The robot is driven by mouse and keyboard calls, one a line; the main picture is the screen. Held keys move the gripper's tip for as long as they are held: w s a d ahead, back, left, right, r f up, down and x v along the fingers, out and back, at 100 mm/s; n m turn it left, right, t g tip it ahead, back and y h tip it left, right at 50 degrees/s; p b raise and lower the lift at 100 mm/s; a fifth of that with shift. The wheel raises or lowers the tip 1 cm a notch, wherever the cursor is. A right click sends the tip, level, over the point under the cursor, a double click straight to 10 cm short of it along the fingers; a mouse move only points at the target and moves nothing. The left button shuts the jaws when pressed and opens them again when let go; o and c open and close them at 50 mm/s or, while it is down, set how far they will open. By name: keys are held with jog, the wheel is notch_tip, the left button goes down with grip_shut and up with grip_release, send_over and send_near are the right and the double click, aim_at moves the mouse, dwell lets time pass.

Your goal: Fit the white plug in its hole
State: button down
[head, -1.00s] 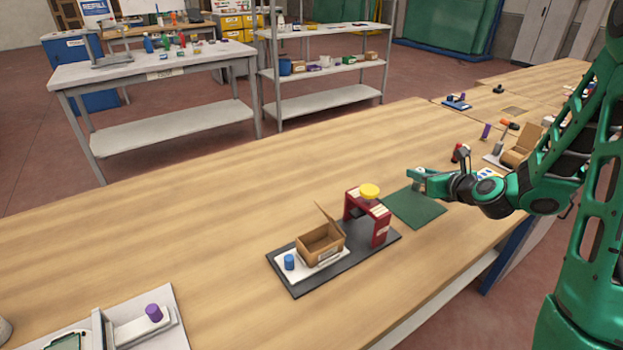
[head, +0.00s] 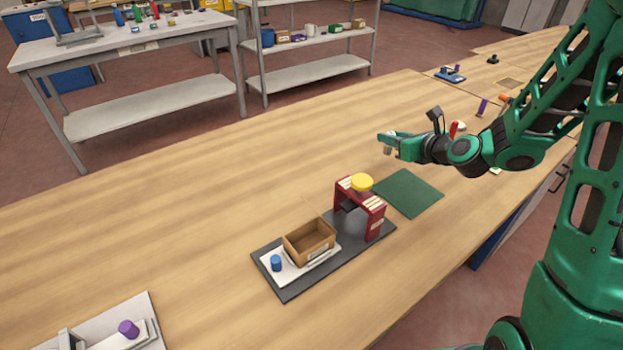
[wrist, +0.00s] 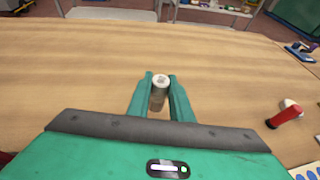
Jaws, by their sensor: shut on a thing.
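The white plug (wrist: 160,88) is a short cylinder with a pale top and a greyish-brown side. It stands upright between the two fingers of my gripper (wrist: 160,100), which is shut on it. In the head view my gripper (head: 388,142) is above the bench, behind and a little left of the green mat (head: 408,193). The plug's pale lower end (head: 388,151) shows just below the fingers. I cannot pick out its hole in either view.
A dark base (head: 290,290) carries an open cardboard box (head: 309,243), a blue knob (head: 276,263) and a red press (head: 374,218) with a yellow top. A red-handled tool (wrist: 285,115) lies right in the wrist view.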

jog(key=s+a+r+n+g+y, duration=0.1)
jog(key=s+a+r+n+y, duration=0.15)
jog(key=a, duration=0.55)
jog(key=s+a+r+n+g+y, duration=0.1)
jog(key=s+a+r, duration=0.2)
jog(key=a, duration=0.5)
jog(key=s+a+r+n+g+y, duration=0.1)
jog(key=s+a+r+n+g, duration=0.1)
jog(key=a, duration=0.6)
jog(key=w+d+f, duration=0.2)
jog(key=d, duration=0.1)
jog(key=w+d+f, duration=0.2)
jog(key=d, duration=0.1)
jog(key=w+d+f, duration=0.2)
jog(key=d, duration=0.1)
jog(key=shift+w+d+f, duration=0.1)
jog(key=shift+w+f, duration=0.2)
jog(key=shift+f, duration=0.05)
send_over(336, 166)
jog(key=shift+f, duration=2.05)
jog(key=shift+s, duration=0.1)
jog(key=c, duration=1.6)
grip_release()
jog(key=shift+f, duration=0.1)
